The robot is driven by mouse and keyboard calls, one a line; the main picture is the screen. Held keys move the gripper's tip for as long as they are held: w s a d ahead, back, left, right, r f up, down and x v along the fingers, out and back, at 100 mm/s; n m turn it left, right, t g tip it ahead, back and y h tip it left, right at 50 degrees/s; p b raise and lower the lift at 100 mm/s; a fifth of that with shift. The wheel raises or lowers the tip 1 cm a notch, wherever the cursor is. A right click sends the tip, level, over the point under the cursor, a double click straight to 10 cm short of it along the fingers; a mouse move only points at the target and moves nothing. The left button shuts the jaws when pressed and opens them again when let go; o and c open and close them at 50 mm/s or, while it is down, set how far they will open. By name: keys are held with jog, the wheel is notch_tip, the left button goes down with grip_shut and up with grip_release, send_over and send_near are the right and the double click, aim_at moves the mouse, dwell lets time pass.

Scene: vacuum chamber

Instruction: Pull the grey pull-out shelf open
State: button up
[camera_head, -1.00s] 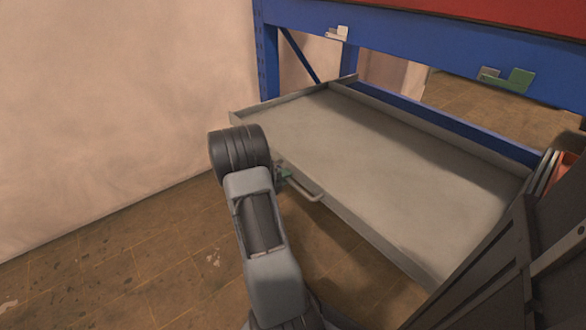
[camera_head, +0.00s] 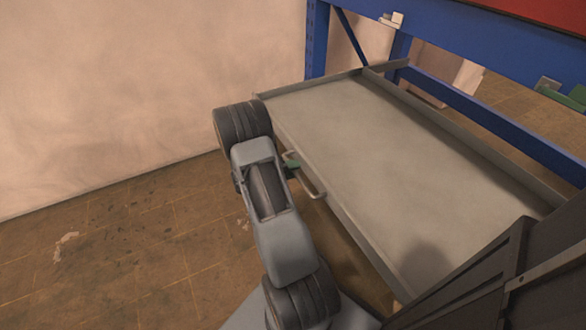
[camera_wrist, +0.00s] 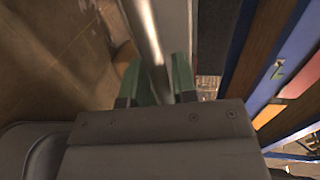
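The grey pull-out shelf (camera_head: 365,150) is a wide, shallow, empty tray standing well out from the blue rack. Its bar handle (camera_head: 317,187) is on the front edge, towards the left end. My gripper (camera_head: 291,165) is at the handle's left part, its green fingertips mostly hidden behind my wrist. In the wrist view, the green fingers (camera_wrist: 160,78) stand on either side of a shiny bar (camera_wrist: 148,30), the handle, and look closed on it. The exact contact is partly hidden.
The blue rack (camera_head: 480,45) stands behind the shelf, with a red surface above. A pale wall (camera_head: 130,90) is at the left. Brown tiled floor (camera_head: 120,250) is free at the left and front. My dark body parts cover the lower right.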

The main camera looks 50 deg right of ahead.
jog(key=shift+o, duration=1.3)
jog(key=shift+r, duration=0.1)
jog(key=p+v, duration=0.3)
jog(key=v, duration=1)
jog(key=shift+w+a+p, duration=0.2)
jog(key=shift+a+p, duration=0.1)
jog(key=shift+a, duration=0.05)
jog(key=s+a+r+m+t+y+p, duration=0.3)
jog(key=a+r+m+y+p, duration=0.2)
jog(key=r+m, duration=0.5)
jog(key=s+a+r+m+t+y+p, duration=0.3)
jog(key=a+r+m+p, duration=0.6)
jog(key=r, duration=1)
jog(key=s+a+r+m+t+y+p, duration=0.3)
jog(key=a+r+m+y+p, duration=0.3)
jog(key=r+m+p, duration=0.5)
notch_tip(320, 180, up, 4)
jog(key=shift+s+a+f+m+t+y, duration=0.15)
jog(key=shift+s+a+m+t+y, duration=0.15)
jog(key=shift+s+a+m, duration=0.4)
